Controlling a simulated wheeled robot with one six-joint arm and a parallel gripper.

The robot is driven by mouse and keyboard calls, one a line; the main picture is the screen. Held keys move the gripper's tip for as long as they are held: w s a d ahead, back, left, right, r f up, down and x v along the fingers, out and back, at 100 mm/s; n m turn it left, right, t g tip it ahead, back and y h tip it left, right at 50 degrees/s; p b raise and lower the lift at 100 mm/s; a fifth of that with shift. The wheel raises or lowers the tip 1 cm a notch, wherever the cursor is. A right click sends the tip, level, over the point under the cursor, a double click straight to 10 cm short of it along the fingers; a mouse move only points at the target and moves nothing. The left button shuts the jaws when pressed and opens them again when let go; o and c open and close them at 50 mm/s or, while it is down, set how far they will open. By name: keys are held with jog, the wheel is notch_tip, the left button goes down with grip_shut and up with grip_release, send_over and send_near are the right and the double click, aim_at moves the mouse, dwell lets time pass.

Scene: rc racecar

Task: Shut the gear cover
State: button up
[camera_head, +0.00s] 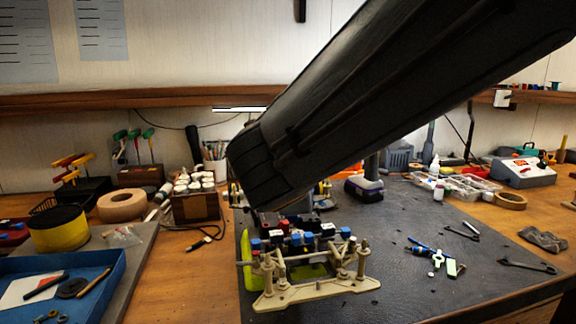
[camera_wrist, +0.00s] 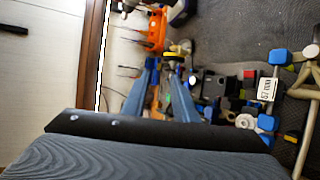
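The RC car sits on a beige stand (camera_head: 315,289) on the dark mat, with blue caps and white labels on its near side. My arm crosses in front of its far part in the head view, and my gripper is hidden there. In the wrist view my gripper (camera_wrist: 161,66) shows two blue fingers with a gap between their tips, and I see nothing held. Black car parts (camera_wrist: 211,88) lie just right of the fingers. A blue-capped post with a white label (camera_wrist: 267,89) is further right. I cannot make out the gear cover or whether it is open.
Loose tools (camera_head: 432,256) lie on the mat at right. A blue tray (camera_head: 85,283) and a yellow-black round container (camera_head: 58,229) are at left. The mat's right front is mostly clear.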

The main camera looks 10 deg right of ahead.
jog(key=shift+d+r, duration=0.1)
jog(key=shift+d, duration=0.05)
jog(key=c, duration=0.5)
jog(key=d+r+m+g+p, duration=0.1)
jog(key=d+m+g, duration=0.1)
jog(key=m, duration=0.1)
jog(key=d+r+m+g+p, duration=0.2)
jog(key=m, duration=0.1)
jog(key=w+d+r+m+g+p, duration=0.1)
jog(key=d+m+g+p, duration=0.1)
jog(key=shift+r+m+g+h, duration=0.15)
jog(key=shift+m+g+h, duration=0.15)
jog(key=shift+m, duration=0.1)
grip_shut()
jog(key=w+a+r+m+g+y+p, duration=0.2)
jog(key=w+r+m+y+p, duration=0.35)
jog(key=w+r, duration=0.2)
jog(key=shift+m+y, duration=0.35)
jog(key=x, duration=0.2)
jog(key=p+x, duration=0.1)
jog(key=x, duration=0.5)
jog(key=shift+s+a+f+p, duration=0.25)
jog(key=shift+f+p, duration=0.05)
jog(key=shift+s+f+p, duration=0.3)
jog(key=shift+s+f, duration=0.1)
jog(key=shift+f, duration=0.5)
jog(key=shift+s+f+p, duration=0.25)
jog(key=shift+s+f, duration=0.15)
jog(key=shift+f, duration=0.5)
